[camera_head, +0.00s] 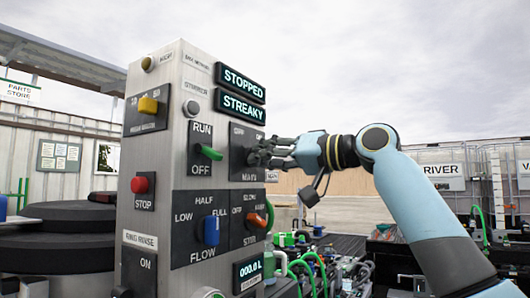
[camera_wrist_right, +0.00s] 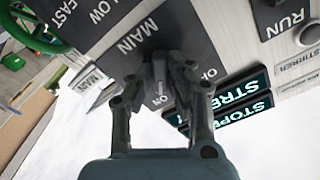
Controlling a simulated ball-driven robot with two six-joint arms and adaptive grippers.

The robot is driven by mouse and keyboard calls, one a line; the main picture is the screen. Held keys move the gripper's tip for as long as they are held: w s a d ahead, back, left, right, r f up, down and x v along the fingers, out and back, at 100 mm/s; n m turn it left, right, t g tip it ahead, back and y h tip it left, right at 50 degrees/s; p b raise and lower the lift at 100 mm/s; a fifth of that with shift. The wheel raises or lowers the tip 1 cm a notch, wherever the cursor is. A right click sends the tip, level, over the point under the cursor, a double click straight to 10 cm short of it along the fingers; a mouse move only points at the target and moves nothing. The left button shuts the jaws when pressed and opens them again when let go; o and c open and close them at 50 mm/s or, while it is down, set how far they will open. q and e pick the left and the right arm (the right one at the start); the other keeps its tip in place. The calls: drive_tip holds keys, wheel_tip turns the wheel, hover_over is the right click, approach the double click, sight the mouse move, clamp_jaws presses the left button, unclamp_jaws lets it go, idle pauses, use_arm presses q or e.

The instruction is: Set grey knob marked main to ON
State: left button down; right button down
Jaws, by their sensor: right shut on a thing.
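The grey MAIN knob (camera_wrist_right: 160,91) sits on a dark plate marked MAIN, ON and OFF (camera_wrist_right: 138,38). In the right wrist view my right gripper (camera_wrist_right: 173,74) is shut on the knob, its fingers hiding most of it. A pale line shows on the knob, but which label it points at I cannot tell. In the head view my right gripper (camera_head: 263,153) reaches in from the right, touching the plate (camera_head: 243,133) on the panel's right face and covering the knob. My left gripper is not in view.
The panel (camera_head: 180,130) carries other controls close by: a green RUN/OFF lever (camera_head: 208,152), a blue flow knob (camera_head: 211,231), an orange knob (camera_head: 257,220) and a red STOP button (camera_head: 139,184). Displays above read STOPPED (camera_head: 244,84) and STREAKY (camera_head: 241,107). Hoses and fittings lie lower right.

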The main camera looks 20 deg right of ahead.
idle(0.3)
drive_tip(key=c, duration=1.3)
unclamp_jaws()
drive_tip(key=shift+v, duration=6.05)
